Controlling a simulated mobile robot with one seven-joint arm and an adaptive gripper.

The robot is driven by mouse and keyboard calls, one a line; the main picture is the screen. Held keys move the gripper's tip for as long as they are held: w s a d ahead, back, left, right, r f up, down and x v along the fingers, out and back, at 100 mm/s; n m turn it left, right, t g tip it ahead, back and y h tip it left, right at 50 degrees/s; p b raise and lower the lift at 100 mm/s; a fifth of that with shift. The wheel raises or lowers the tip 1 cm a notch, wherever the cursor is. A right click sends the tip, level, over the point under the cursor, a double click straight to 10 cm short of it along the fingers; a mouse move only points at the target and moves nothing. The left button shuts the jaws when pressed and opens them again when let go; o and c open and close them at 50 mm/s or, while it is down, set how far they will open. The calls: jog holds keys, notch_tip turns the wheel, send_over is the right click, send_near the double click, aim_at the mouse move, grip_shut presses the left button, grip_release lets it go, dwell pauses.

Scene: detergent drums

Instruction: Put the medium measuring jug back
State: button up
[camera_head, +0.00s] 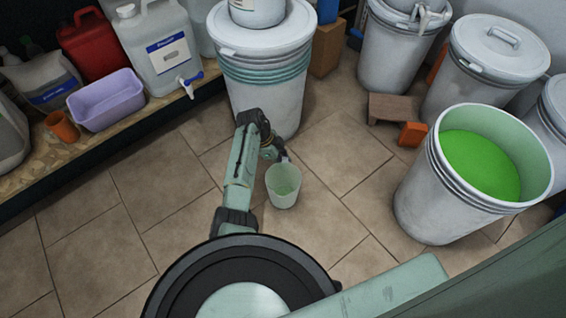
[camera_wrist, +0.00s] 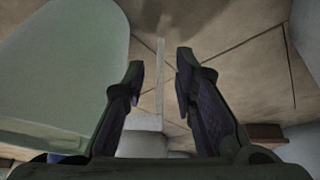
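A pale, translucent jug (camera_head: 284,190) with green in it shows in the middle of the head view. I take it for the medium measuring jug. I cannot tell whether it stands on the floor or hangs above it. My gripper (camera_head: 278,155) is at its far rim, partly hidden by the arm. In the wrist view my gripper (camera_wrist: 160,65) has its fingers apart. A thin pale upright strip (camera_wrist: 160,85) shows between them, with gaps on both sides; I cannot tell what it is. A large pale rounded surface (camera_wrist: 60,75) fills the left side.
An open drum of green liquid (camera_head: 415,205) stands right. A lidded drum (camera_head: 265,95) stands behind my gripper. A low shelf (camera_head: 120,118) at left holds a purple basin (camera_head: 106,100), an orange cup (camera_head: 62,127) and canisters. Tiled floor is clear at left.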

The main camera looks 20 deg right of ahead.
jog(key=p+v, duration=0.2)
jog(key=v, duration=0.9)
jog(key=shift+r, duration=0.15)
jog(key=shift+w+a, duration=0.1)
